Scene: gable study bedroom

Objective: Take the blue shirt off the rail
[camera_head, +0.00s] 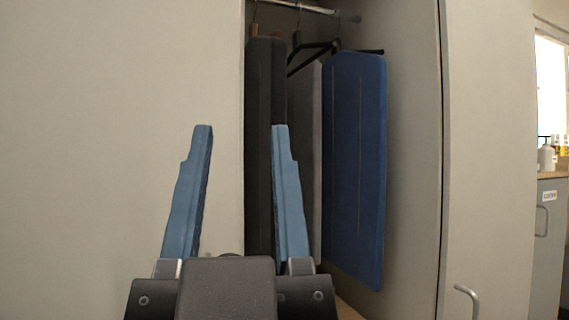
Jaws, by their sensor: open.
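The blue shirt (356,160) hangs as a flat dark-blue panel on a black hanger at the right of a metal rail (306,8) in an open wardrobe. A grey garment (306,150) and a black garment (265,110) hang to its left. My gripper (240,132) is in the lower middle of the view, its two light-blue fingers pointing up. It is open with nothing between the fingers. Its right finger overlaps the black garment in the picture and is left of the blue shirt, apart from it. The lower part of the black garment is partly hidden by my gripper.
A pale wall or panel (120,100) fills the left. The wardrobe's inner side (412,150) stands right of the shirt, with a narrow gap between. A door with a handle (467,298) is at the right. Beyond it, a counter (552,174) holds a bottle (545,158).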

